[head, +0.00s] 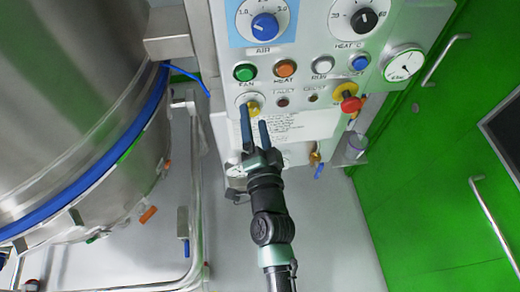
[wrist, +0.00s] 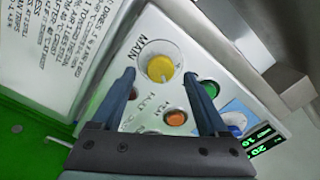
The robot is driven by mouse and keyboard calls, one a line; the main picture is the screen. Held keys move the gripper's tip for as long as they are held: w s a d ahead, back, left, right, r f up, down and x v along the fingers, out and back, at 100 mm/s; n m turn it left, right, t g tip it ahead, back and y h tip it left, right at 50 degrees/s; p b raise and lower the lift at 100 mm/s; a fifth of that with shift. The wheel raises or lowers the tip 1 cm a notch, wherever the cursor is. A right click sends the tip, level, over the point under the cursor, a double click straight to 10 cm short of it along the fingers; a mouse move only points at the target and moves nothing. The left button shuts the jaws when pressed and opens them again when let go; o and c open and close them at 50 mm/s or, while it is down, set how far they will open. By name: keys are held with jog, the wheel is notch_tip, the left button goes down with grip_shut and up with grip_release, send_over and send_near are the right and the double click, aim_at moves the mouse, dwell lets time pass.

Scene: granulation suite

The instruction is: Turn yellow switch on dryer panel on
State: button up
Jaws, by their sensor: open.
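The yellow switch (head: 254,107) is a round knob on a pale plate, low on the left of the dryer panel (head: 302,55), below the green FAN button. In the wrist view the yellow switch (wrist: 160,68) sits beside the word MAIN, framed between my two fingers. My gripper (head: 254,122) is open, its dark blue fingers pointing up at the panel. It also shows in the wrist view (wrist: 165,88), its fingertips either side of the switch.
A green button (head: 245,72), an orange button (head: 284,68) and a red emergency knob (head: 350,105) are close by on the panel. A large steel vessel (head: 75,90) stands at the left. A green door (head: 430,180) is at the right. Grey floor (head: 335,245) is clear below.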

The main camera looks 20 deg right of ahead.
jog(key=b+v, duration=0.2)
jog(key=v, duration=0.8)
jog(key=shift+s, duration=0.35)
jog(key=shift+a, duration=0.1)
jog(key=w+a+r+n+t+y, duration=0.1)
jog(key=w+a+r+n+t, duration=0.15)
jog(key=r, duration=0.55)
jog(key=w+a+r+n+t+y, duration=0.1)
jog(key=w+a+r+n+y, duration=0.2)
jog(key=r, duration=0.5)
jog(key=w+a+r+n+t, duration=0.2)
jog(key=w+r+n, duration=0.15)
jog(key=r, duration=0.45)
jog(key=s+a+r+n+t, duration=0.1)
jog(key=s+r+n, duration=0.1)
jog(key=r, duration=0.6)
jog(key=s+a+r+n+t, duration=0.2)
jog(key=s+r, duration=0.1)
jog(key=r, duration=0.6)
jog(key=s+a+r+n+t+y, duration=0.1)
jog(key=s+a+r, duration=0.1)
jog(key=r, duration=0.7)
jog(key=shift+s+r+n, duration=0.25)
jog(key=shift+s+n, duration=0.15)
jog(key=shift+s, duration=0.25)
